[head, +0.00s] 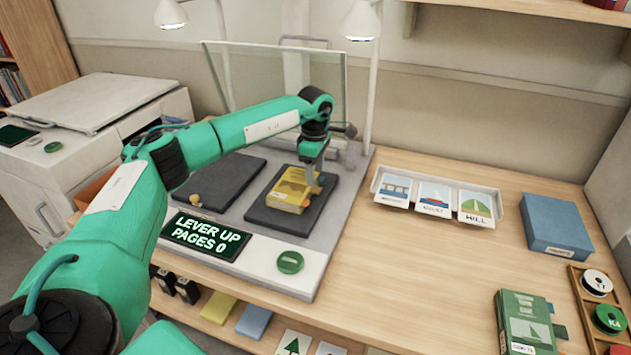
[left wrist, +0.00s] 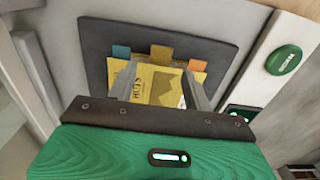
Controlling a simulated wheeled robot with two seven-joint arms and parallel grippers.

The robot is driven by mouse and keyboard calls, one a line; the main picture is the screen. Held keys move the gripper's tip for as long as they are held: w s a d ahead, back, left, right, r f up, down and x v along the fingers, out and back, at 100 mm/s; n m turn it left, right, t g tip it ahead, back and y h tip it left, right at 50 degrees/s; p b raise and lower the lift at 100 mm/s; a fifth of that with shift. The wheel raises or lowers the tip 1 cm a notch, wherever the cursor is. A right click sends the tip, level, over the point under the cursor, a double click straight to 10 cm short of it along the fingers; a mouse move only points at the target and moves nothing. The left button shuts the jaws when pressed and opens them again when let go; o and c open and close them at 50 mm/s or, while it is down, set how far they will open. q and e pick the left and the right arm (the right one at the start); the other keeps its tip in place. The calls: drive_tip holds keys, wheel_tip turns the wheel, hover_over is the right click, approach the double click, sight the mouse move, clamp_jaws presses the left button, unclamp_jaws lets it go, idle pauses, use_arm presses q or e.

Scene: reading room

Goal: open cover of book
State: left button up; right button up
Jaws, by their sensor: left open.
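The yellow book (head: 288,193) lies closed on the right dark pad (head: 266,217) of the grey scanner stand. Its cover has a dark picture and lettering, and coloured tabs stick out along one edge. My left gripper (head: 313,172) is over the book's far right edge, pointing down. In the left wrist view the book (left wrist: 160,86) shows between the two open fingers of the gripper (left wrist: 158,80). I cannot tell whether the fingers touch the cover. My right gripper is not in view.
A glass plate (head: 275,75) stands raised behind the pads. The left dark pad (head: 222,185) holds a small yellowish knob. A sign (head: 207,236) reads "LEVER UP PAGES 0", with a green button (head: 290,262) beside it. Picture cards (head: 436,198), a blue box (head: 556,230) and a green book (head: 524,320) lie right.

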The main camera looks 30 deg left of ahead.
sight(315, 189)
use_arm(q)
drive_tip(key=shift+f, duration=2.1)
drive_tip(key=shift+c, duration=0.4)
drive_tip(key=shift+d, duration=0.1)
clamp_jaws()
